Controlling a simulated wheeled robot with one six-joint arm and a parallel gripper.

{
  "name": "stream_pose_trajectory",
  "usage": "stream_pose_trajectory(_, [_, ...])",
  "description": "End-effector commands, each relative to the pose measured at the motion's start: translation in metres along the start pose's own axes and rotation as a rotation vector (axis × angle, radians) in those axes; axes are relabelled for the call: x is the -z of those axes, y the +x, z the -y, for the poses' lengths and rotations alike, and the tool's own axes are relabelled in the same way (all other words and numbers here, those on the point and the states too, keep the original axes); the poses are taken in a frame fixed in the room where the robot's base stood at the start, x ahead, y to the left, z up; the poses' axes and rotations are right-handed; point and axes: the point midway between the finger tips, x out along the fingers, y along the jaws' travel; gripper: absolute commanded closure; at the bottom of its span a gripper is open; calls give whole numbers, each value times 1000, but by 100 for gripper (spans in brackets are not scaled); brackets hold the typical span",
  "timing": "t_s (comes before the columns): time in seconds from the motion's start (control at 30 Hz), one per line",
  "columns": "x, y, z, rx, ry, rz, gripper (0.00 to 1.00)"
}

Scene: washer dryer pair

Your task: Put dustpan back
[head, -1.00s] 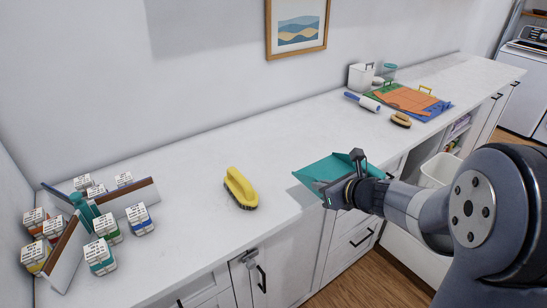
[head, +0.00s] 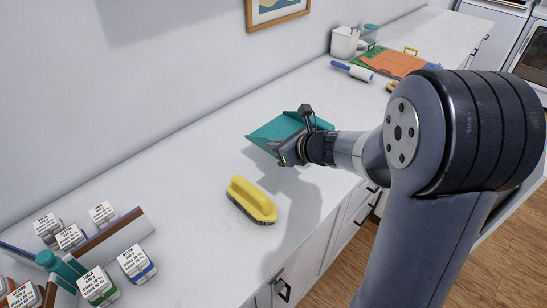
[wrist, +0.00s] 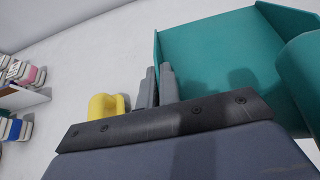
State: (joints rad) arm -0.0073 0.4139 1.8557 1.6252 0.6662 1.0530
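The teal dustpan (head: 277,128) is in the head view over the counter, tilted, with a shadow on the counter below and to its right. In the wrist view the dustpan (wrist: 215,55) fills the upper right, with a rounded teal part at the right edge. My gripper (head: 292,142) is at the dustpan's near right side. In the wrist view its two fingers (wrist: 159,78) are close together at the dustpan's left side wall, which seems pinched between them. The exact contact is partly hidden.
A yellow brush (head: 252,199) lies on the white counter (head: 180,190), left of my arm. White-capped jars (head: 137,263), low dividers (head: 112,236) and a teal bottle-like object (head: 60,265) stand at lower left. A lint roller (head: 352,70) and mats (head: 395,63) lie farther back.

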Motion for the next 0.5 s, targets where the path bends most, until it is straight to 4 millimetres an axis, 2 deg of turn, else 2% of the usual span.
stream_pose_trajectory(0.03, [13,7,0,-1,3,-3,100])
stream_pose_trajectory(0.1, [24,13,0,-2,4,-2,100])
stream_pose_trajectory(0.27, [37,20,0,0,1,0,100])
stream_pose_trajectory(0.5, [65,36,0,-1,3,-1,100])
